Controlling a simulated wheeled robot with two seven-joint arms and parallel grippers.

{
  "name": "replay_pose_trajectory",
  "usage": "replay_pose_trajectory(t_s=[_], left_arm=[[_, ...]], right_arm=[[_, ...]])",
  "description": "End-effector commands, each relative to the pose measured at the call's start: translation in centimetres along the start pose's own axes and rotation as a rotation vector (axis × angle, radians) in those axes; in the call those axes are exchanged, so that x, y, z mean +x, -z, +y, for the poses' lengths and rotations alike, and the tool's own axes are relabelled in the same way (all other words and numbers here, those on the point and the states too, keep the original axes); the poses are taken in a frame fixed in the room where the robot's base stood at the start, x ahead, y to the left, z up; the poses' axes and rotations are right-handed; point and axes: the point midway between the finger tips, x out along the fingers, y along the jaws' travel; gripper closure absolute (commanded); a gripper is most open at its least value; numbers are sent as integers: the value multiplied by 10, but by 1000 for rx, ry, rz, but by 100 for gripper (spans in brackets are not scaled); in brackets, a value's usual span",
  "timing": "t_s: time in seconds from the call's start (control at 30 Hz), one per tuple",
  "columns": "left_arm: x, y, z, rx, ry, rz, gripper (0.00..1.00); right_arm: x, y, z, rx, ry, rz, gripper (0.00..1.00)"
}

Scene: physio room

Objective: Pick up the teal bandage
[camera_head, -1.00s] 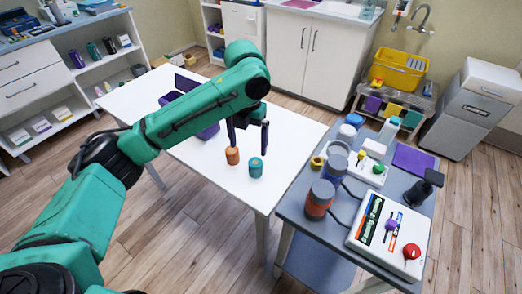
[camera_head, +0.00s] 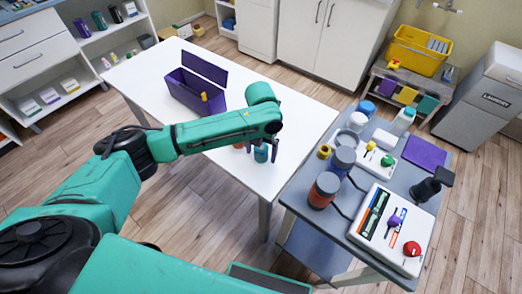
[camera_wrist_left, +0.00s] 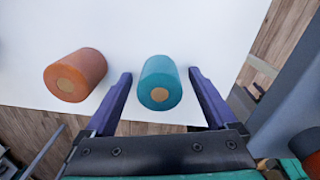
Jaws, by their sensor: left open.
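The teal bandage (camera_head: 261,154) is a small roll standing on the white table, partly hidden by my left arm in the head view. In the left wrist view the teal bandage (camera_wrist_left: 160,84) lies between the two fingers of my left gripper (camera_wrist_left: 160,76), with a gap on each side. My left gripper (camera_head: 262,148) is open and low over the table at the roll. The orange bandage (camera_wrist_left: 76,75) stands just left of the left finger; in the head view it is mostly hidden behind my arm. My right gripper is not in view.
A purple box (camera_head: 196,92) with its lid open stands on the far part of the white table (camera_head: 290,110). A grey-blue cart (camera_head: 336,222) with jars and a white device is close on the right. The table's near edge is close to the rolls.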

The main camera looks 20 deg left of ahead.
Motion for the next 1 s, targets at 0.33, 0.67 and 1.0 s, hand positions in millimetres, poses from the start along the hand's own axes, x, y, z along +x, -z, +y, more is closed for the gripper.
replay_pose_trajectory(t_s=[0.33, 0.67, 1.0], left_arm=[[1, -1, 0, -1, 0, -2, 66], [0, -1, 0, -1, 0, -2, 99], [-54, -2, 0, 0, 1, -8, 99]], right_arm=[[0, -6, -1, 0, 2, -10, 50], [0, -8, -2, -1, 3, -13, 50], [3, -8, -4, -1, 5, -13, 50]])
